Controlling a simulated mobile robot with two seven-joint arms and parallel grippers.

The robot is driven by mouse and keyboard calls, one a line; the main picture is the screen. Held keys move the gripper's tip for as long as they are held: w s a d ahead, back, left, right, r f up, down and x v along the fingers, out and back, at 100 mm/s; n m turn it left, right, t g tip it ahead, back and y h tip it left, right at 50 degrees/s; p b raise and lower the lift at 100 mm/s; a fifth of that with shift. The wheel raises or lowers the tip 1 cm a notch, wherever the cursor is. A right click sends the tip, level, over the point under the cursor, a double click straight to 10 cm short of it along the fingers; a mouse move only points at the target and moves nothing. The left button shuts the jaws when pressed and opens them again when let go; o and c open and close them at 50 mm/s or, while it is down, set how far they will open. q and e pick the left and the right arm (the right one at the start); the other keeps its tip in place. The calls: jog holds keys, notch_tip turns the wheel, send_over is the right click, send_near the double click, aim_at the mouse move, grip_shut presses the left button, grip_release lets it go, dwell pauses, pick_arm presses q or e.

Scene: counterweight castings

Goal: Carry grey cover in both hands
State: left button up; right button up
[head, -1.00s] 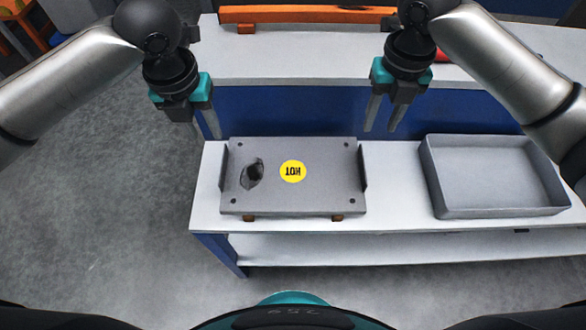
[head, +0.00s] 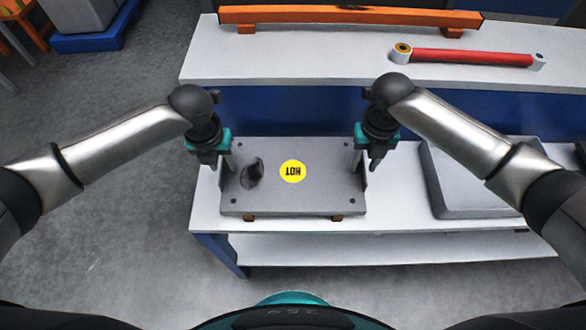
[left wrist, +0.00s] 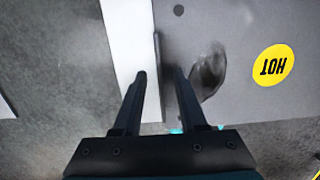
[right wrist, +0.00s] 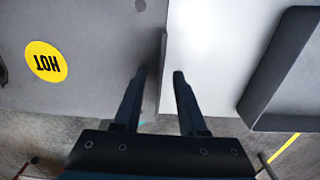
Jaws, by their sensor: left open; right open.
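The grey cover (head: 300,195) lies flat on the white bench, raised on small orange-brown blocks (head: 337,217). It has a yellow HOT sticker (head: 293,171), a dark ragged patch (head: 254,172) to the left, and an upright flange at each short side. My left gripper (head: 226,162) is open at the left flange; in the left wrist view the flange edge (left wrist: 158,65) lies between its fingers. My right gripper (head: 362,163) is open at the right flange; in the right wrist view that flange (right wrist: 162,65) lies between its fingers. Contact cannot be told.
A grey tray (head: 470,206) stands on the bench to the right, partly hidden by my right arm. Behind, a higher white surface (head: 300,62) carries an orange bar (head: 350,16) and a red rod (head: 470,57). Open floor (head: 100,240) lies to the left.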

pick_arm(q)
jog(key=shift+f, duration=0.15)
pick_arm(e)
jog(key=shift+f, duration=0.15)
pick_arm(q)
grip_shut()
pick_arm(e)
grip_shut()
pick_arm(q)
jog(key=shift+w, duration=0.1)
pick_arm(e)
jog(key=shift+w, duration=0.1)
dwell(0.8)
